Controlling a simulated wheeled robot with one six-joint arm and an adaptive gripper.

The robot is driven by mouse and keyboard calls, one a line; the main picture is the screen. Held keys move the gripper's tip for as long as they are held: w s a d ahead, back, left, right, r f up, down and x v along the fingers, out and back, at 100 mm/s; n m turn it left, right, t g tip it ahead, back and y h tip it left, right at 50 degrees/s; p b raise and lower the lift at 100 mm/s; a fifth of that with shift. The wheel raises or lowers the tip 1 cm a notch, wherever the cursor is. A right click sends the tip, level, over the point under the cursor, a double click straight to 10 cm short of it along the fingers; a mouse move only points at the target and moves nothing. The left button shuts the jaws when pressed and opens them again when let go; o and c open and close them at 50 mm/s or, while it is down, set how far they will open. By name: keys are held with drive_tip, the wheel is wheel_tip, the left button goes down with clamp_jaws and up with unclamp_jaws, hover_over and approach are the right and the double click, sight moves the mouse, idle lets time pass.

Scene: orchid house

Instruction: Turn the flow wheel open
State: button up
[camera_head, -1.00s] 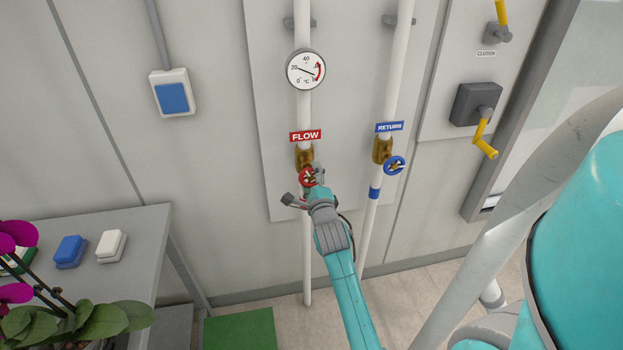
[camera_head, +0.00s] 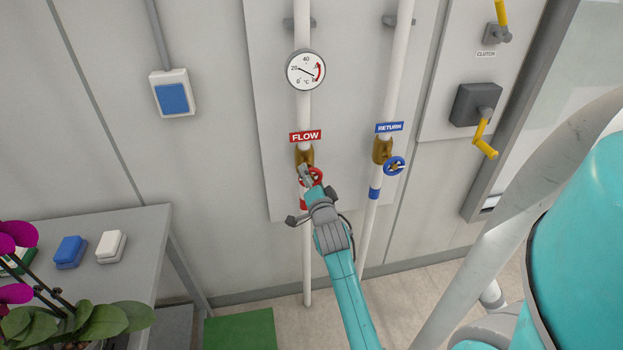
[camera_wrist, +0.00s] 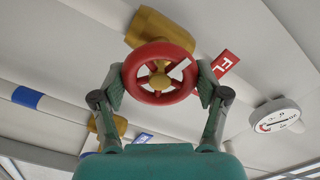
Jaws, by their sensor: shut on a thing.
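The red flow wheel (camera_head: 317,175) sits on a brass valve (camera_head: 304,154) on the left white pipe, under the red FLOW label (camera_head: 305,136). My gripper (camera_wrist: 161,86) is shut on the wheel, with one finger at each side of the rim. In the head view my gripper hides part of the wheel.
The blue return wheel (camera_head: 395,166) is close by on the right pipe. A round temperature gauge (camera_head: 305,70) is above the FLOW label. A yellow crank (camera_head: 484,140) is further right. A grey bench (camera_head: 150,235) and an orchid (camera_head: 75,318) stand at the left.

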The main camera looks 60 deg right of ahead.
drive_tip(key=n, duration=0.5)
drive_tip(key=shift+n, duration=0.3)
drive_tip(key=n, duration=0.4)
drive_tip(key=shift+n, duration=0.3)
drive_tip(key=n, duration=0.5)
drive_tip(key=shift+w+a, duration=0.1)
drive_tip(key=n, duration=0.9)
drive_tip(key=shift+f+n, duration=0.1)
drive_tip(key=shift+n, duration=0.2)
drive_tip(key=n, duration=0.9)
drive_tip(key=shift+f+n, duration=0.1)
drive_tip(key=shift+n, duration=2.1)
